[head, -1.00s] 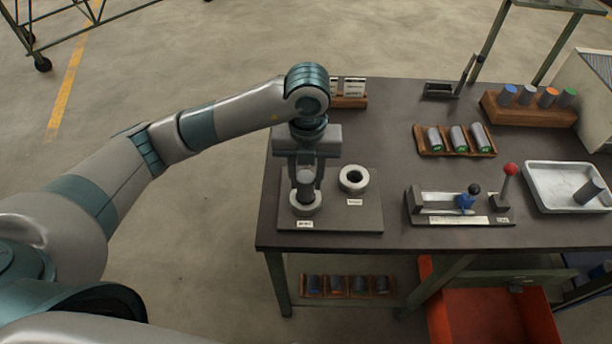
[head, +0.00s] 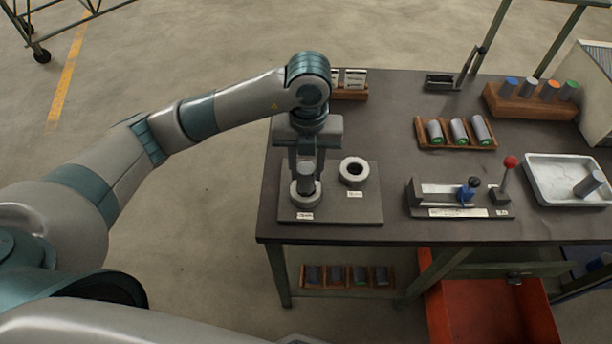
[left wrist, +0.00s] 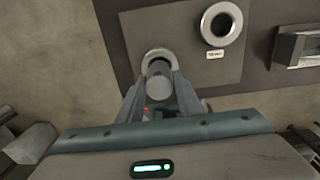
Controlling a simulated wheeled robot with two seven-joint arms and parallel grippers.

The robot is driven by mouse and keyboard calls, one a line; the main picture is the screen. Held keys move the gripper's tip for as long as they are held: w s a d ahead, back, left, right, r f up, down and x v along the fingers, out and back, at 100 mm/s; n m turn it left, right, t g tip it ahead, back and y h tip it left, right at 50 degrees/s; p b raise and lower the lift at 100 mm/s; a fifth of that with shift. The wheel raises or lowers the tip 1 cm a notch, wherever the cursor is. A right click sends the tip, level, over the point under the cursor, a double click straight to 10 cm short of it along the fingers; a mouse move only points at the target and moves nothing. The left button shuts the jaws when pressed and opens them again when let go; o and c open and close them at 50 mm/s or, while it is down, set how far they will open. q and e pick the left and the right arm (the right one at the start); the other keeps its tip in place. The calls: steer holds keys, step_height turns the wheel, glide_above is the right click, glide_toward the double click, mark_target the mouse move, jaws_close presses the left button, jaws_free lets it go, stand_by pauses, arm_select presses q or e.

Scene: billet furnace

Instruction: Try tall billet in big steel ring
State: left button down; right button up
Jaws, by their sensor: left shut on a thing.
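My left gripper (head: 306,178) points down over the left steel ring (head: 306,201) on a grey plate (head: 340,213). It is shut on a grey billet (head: 305,187), which stands upright between the fingers. The billet's lower end is at the ring's hole; how deep it sits is hard to tell. In the left wrist view, the billet's round top (left wrist: 159,87) shows between the fingers, with the ring's rim (left wrist: 157,53) beyond. A second steel ring (head: 354,184), empty, lies to the right on the plate. The labels are too small to read. My right gripper is out of view.
A fixture with a blue slide (head: 467,190) and a red-knobbed lever (head: 510,163) stand right of the plate. Behind are a wooden rack with billets (head: 456,147) and a colour-topped billet rack (head: 530,111). A white tray (head: 538,196) is far right. A red bin (head: 487,310) is below.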

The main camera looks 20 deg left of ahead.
arm_select(q)
steer(key=shift+w+r+p, duration=0.1)
steer(key=shift+r+p, duration=0.65)
steer(key=shift+r, duration=0.95)
